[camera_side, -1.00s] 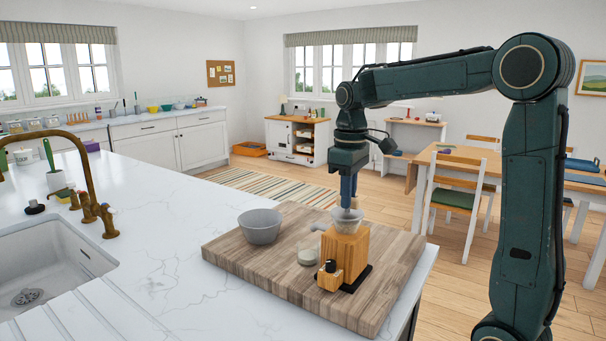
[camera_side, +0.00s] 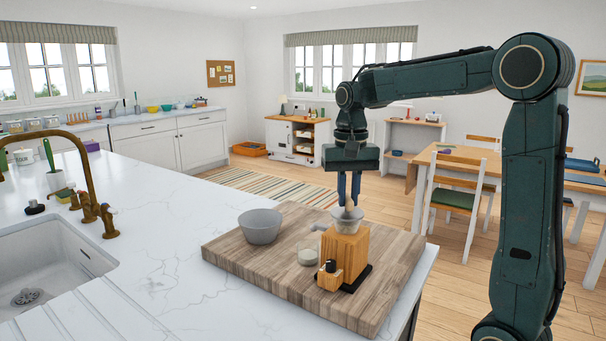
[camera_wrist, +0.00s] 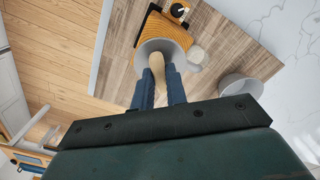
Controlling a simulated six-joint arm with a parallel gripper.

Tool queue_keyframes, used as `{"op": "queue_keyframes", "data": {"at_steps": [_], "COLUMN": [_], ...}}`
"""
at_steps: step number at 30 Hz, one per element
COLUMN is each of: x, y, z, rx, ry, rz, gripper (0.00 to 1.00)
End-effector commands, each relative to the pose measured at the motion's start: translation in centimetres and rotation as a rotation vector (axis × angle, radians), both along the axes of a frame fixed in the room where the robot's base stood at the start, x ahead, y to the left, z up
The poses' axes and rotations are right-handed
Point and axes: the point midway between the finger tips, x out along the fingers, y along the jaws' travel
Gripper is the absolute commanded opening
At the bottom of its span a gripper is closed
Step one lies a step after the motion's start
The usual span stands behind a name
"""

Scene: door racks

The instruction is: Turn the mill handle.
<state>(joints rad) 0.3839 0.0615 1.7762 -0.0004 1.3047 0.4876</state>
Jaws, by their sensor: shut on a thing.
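The mill (camera_side: 345,255) stands upright on the board, with a light wooden body and a pale bowl-shaped hopper (camera_side: 341,226) on top. It also shows in the wrist view (camera_wrist: 174,33). My gripper (camera_side: 349,202) points down from above, over the hopper. Its blue fingers are shut on the tan wooden mill handle (camera_wrist: 158,66), which rises out of the hopper mouth between the fingertips. The lower end of the handle is hidden inside the hopper.
The mill rests on a wooden board (camera_side: 240,255) on the white marble counter (camera_side: 165,225). A grey bowl (camera_side: 260,228) and a small pale round dish (camera_side: 307,256) stand left of the mill. A sink (camera_side: 50,265) with a brass tap (camera_side: 85,195) is farther left.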

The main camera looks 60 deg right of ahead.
Motion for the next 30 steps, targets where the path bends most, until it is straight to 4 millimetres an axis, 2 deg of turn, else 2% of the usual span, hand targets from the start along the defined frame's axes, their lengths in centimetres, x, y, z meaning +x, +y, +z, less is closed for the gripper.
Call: {"op": "queue_keyframes", "data": {"at_steps": [18,30], "x": [0.07,0.05], "y": [-0.07,-0.08], "z": [0.14,0.14], "rx": [-0.001,-0.001], "ry": [-0.005,-0.005], "rz": [-0.551,-0.700], "gripper": [0.00,0.00]}}
